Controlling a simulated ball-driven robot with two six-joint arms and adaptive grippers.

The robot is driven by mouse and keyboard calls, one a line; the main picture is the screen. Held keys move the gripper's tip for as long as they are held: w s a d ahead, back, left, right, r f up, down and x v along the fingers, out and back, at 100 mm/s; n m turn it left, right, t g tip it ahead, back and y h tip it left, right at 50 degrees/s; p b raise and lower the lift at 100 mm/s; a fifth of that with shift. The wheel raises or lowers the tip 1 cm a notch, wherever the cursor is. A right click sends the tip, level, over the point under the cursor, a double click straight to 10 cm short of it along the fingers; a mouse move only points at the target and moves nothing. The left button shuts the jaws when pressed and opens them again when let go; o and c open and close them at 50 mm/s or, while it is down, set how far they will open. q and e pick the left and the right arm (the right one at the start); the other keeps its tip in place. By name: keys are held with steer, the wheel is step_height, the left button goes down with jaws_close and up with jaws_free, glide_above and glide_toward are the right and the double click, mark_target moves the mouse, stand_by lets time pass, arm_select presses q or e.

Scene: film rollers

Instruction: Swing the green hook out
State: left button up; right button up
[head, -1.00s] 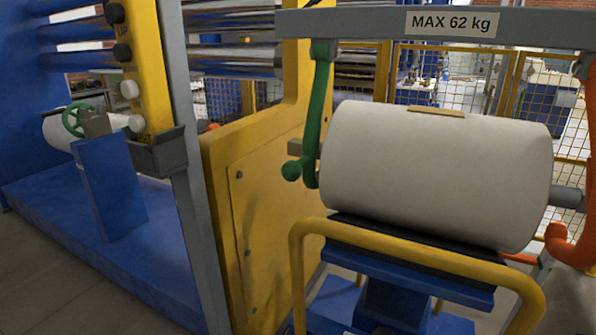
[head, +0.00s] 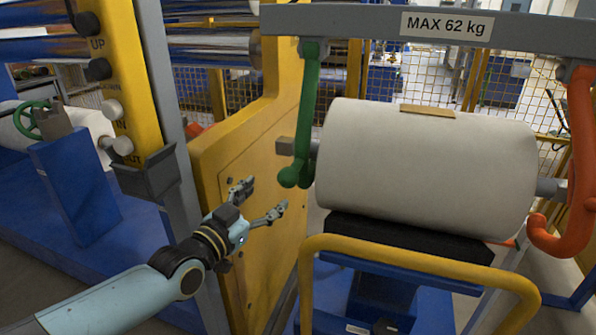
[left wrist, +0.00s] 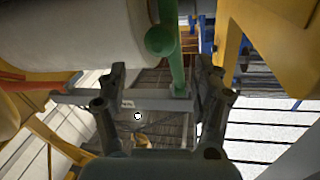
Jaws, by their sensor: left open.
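The green hook (head: 308,120) hangs from the left end of the grey lifting beam (head: 380,22). Its curved lower end with a round knob is beside the left end of the white roll (head: 425,172). My left gripper (head: 268,197) is open and empty, a little left of and below the hook's knob, apart from it. In the left wrist view the hook (left wrist: 175,58) shows beyond the open fingers (left wrist: 165,85), between them and nearer the right one. The orange hook (head: 578,150) hangs at the beam's right end. My right gripper is not in view.
The roll rests on a black cradle (head: 400,238) of a blue cart with a yellow handle rail (head: 420,262). A yellow machine panel (head: 240,170) stands close behind my left gripper. A grey post and a yellow button box (head: 125,70) stand to the left.

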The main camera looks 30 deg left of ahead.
mark_target(282, 183)
arm_select(q)
steer(key=w, duration=0.1)
steer(key=w+b, duration=0.1)
steer(key=w, duration=0.3)
steer(key=shift+w+a+f, duration=0.1)
steer(key=shift+a+f, duration=0.05)
steer(key=shift+f, duration=0.1)
steer(key=w+b, duration=0.2)
steer(key=w, duration=0.2)
steer(key=shift+w+a, duration=0.1)
steer(key=shift+w, duration=0.3)
steer(key=shift+r, duration=0.1)
steer(key=c, duration=0.5)
jaws_close()
